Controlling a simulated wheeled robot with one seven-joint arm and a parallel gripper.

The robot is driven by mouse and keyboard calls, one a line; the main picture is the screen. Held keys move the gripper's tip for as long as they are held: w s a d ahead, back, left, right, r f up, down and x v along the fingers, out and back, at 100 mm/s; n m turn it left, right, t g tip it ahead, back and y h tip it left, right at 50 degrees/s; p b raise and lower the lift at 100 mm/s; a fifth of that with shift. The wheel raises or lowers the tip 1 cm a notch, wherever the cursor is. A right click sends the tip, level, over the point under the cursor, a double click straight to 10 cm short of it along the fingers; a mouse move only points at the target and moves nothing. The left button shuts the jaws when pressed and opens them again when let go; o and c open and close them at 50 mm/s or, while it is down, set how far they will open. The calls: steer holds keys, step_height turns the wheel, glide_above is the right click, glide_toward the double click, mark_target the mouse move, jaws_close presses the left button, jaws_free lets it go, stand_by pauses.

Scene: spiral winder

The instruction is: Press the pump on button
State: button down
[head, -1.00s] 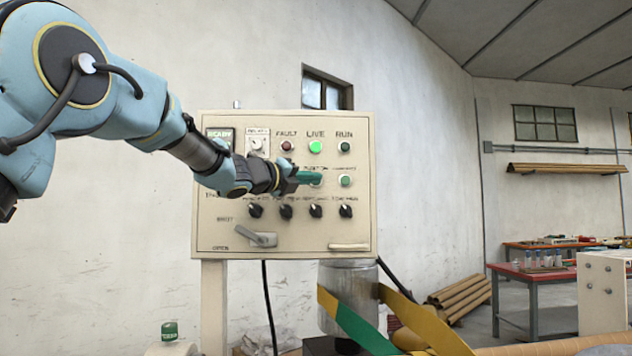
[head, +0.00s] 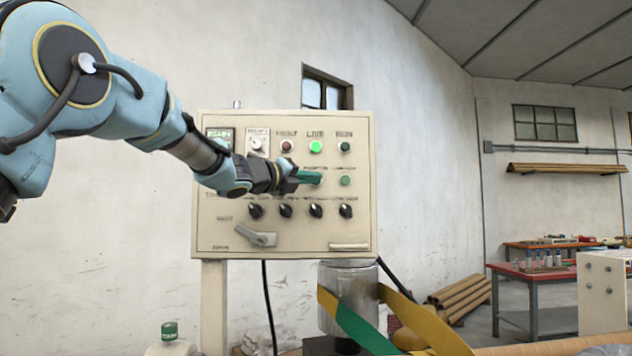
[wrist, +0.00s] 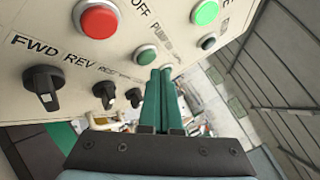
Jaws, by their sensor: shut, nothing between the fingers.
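My gripper (head: 318,178) is shut and empty, with its two green fingers side by side. It points at the middle row of the beige control panel (head: 290,232). In the wrist view, the fingertips (wrist: 158,69) are just below a green button (wrist: 145,55) with a partly readable label beginning "PUMP" near it. That green button appears to be the one right of my fingertips in the head view (head: 345,181). I cannot tell whether the fingers touch the panel. A red button (wrist: 97,18) with "OFF" beside it shows in the wrist view; my gripper hides it in the head view.
Black knobs (head: 316,209) line the row below, with a grey lever handle (head: 262,239) lower left. The LIVE lamp (head: 315,147) glows green. A metal cylinder (head: 348,290) with yellow and green bands stands under the panel. A red-topped table (head: 535,275) is at right.

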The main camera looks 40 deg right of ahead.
steer(key=shift+w, duration=0.1)
stand_by(0.4)
steer(key=shift+w+d, duration=0.25)
steer(key=shift+w+d+p, duration=0.25)
steer(key=shift+w+p, duration=0.1)
steer(key=shift+p, duration=0.2)
stand_by(0.5)
stand_by(0.4)
steer(key=shift+s+a+b, duration=0.5)
steer(key=shift+s+b, duration=0.1)
steer(key=shift+s, duration=0.05)
steer(key=s+a+b, duration=0.1)
steer(key=s, duration=0.1)
steer(key=s+a+b, duration=0.1)
steer(key=s+a, duration=0.1)
steer(key=shift+a+b, duration=0.1)
steer(key=shift+b, duration=0.3)
